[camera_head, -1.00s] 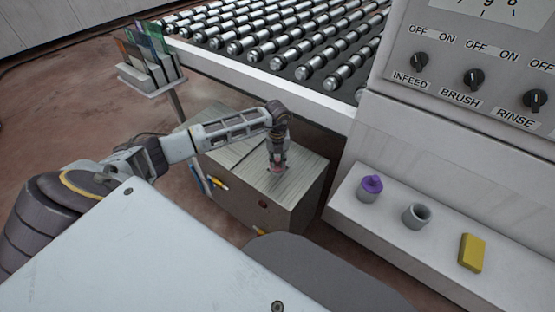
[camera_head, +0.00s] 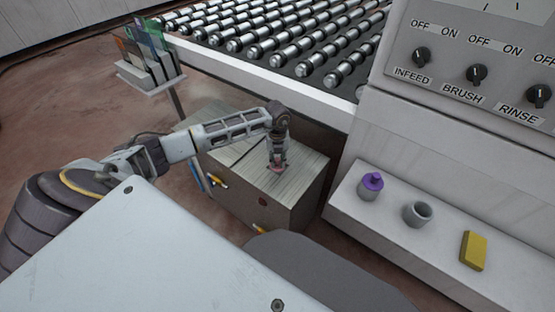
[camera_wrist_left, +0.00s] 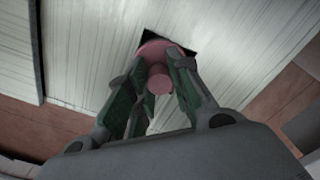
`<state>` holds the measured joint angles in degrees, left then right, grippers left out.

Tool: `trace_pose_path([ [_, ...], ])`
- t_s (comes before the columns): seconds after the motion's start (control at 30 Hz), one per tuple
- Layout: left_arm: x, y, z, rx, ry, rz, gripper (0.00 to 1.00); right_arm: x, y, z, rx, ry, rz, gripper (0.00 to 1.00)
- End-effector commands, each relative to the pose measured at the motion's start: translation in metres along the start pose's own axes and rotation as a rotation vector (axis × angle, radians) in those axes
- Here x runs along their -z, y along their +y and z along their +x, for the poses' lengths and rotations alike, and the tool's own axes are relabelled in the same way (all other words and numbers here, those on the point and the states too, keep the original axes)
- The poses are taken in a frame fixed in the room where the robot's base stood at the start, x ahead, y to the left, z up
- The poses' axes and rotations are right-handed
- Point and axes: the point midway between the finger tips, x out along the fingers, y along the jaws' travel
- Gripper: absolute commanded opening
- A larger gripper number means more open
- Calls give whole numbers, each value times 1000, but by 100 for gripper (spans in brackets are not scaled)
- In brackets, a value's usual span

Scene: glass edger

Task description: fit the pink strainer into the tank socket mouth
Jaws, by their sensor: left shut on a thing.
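The pink strainer (camera_wrist_left: 158,62) is between the fingers of my left gripper (camera_wrist_left: 152,98) in the left wrist view, its round knob facing the camera. Its wide pink part overlaps the dark tank socket mouth (camera_wrist_left: 183,44), an angular opening in the pale tank top. Dark corners of the mouth show beside the strainer; how deep the strainer sits is unclear. In the head view, the left gripper (camera_head: 277,161) points down at the tank top (camera_head: 239,151), with a bit of pink at its tips. My right gripper is not in view.
The roller conveyor (camera_head: 280,45) lies behind the tank. A rack of glass pieces (camera_head: 150,72) stands at left.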

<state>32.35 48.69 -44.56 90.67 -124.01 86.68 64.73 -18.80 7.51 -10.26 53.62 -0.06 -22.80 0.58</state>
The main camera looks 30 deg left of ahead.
Motion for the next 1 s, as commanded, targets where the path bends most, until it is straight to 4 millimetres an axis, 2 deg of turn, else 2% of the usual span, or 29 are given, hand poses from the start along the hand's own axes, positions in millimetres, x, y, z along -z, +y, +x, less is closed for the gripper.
trace_pose_path([
  [0.03,0,0,1,0,0,0,0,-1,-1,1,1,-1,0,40],
  [0.07,0,0,1,0,0,0,25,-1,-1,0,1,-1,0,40],
  [0.23,0,0,0,0,0,0,47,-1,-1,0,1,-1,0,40],
  [0.67,0,0,-1,0,0,0,47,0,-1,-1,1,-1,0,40],
  [1.0,0,0,-19,0,0,0,47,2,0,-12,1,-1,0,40],
])
